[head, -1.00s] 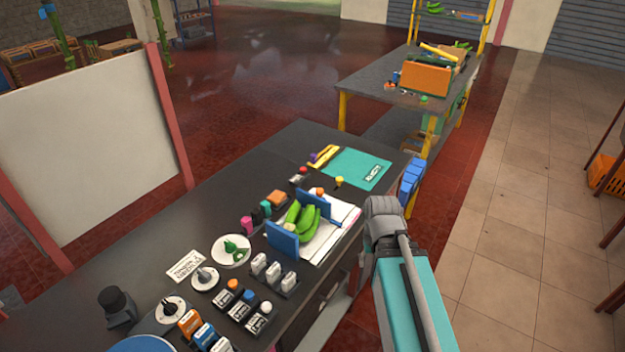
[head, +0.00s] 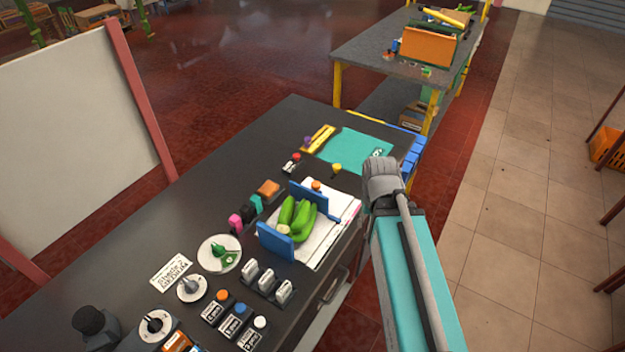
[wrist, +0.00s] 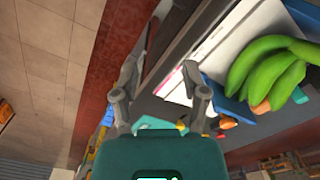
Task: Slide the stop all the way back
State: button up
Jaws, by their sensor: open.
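A measuring fixture with two upright blue plates stands on a white sheet (head: 335,215) on the dark bench. The near plate (head: 276,242) and far plate (head: 309,200) have a bunch of green bananas (head: 297,213) between them. An orange knob (head: 316,185) shows by the far plate. I cannot tell for certain which part is the stop. In the wrist view the bananas (wrist: 262,68) are at the right, with a blue part (wrist: 229,104) beside them. My gripper (wrist: 160,78) is open and empty, left of the fixture in that view. The head view does not show its fingers.
Several switches (head: 266,280), dials (head: 190,288) and a white plate (head: 219,253) stand on the near bench. A teal mat (head: 355,150) and yellow bar (head: 318,139) lie at its far end. Tiled floor (head: 510,150) to the right is clear.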

jog(key=shift+d, duration=0.1)
jog(key=o, duration=0.3)
jog(key=shift+w+r, duration=0.1)
jog(key=shift+w, duration=0.05)
notch_tip(320, 180, up, 9)
jog(key=n+p, duration=0.2)
jog(key=p, duration=0.7)
send_over(316, 183)
jog(key=shift+f, duration=0.25)
notch_tip(316, 183, down, 14)
jog(key=b, duration=1.3)
jog(key=shift+r+b, duration=0.25)
jog(key=shift+b, duration=0.1)
